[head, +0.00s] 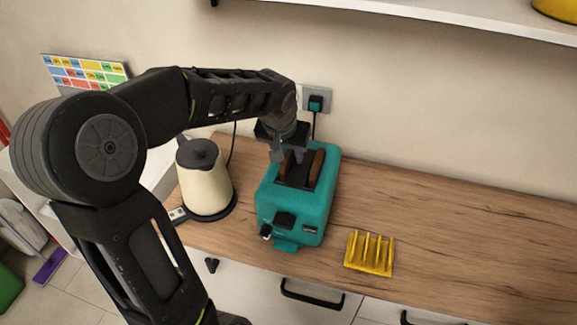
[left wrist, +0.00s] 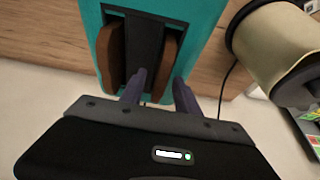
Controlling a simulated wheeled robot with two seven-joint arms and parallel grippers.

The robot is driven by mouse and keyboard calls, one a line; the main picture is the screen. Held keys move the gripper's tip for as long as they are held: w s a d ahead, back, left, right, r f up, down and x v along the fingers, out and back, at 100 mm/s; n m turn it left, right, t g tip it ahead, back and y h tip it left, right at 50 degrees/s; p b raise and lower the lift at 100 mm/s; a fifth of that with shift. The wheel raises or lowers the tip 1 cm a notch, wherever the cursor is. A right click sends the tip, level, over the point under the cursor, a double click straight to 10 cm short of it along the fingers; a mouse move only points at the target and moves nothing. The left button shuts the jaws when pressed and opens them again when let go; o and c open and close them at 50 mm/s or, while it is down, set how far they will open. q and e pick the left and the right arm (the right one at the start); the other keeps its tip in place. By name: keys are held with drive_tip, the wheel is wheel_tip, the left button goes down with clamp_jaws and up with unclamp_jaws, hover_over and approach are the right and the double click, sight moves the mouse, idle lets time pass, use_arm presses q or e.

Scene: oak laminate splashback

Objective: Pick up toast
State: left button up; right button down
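The teal toaster (head: 310,211) stands on the wooden counter with two brown toast slices upright in its slots. One slice of toast (head: 316,168) shows at the right in the head view; the other is partly hidden by my gripper. In the left wrist view, one slice (left wrist: 112,52) is at the left and the other slice (left wrist: 162,62) at the right. My left gripper (left wrist: 160,80) is open above the toaster. Its two fingers appear on either side of the right-hand slice in that view; I cannot tell whether they touch it. My right gripper is not in view.
A cream kettle (head: 205,185) stands on its base left of the toaster, close to my arm. A yellow toast rack (head: 370,253) sits at the right near the counter's front edge. A plug (head: 316,103) is in the wall behind. The counter (head: 460,235) is clear at the right.

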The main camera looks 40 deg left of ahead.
use_arm(q)
drive_tip(key=shift+f+b, duration=0.2)
drive_tip(key=shift+b, duration=0.15)
idle(0.7)
clamp_jaws()
idle(0.3)
idle(1.0)
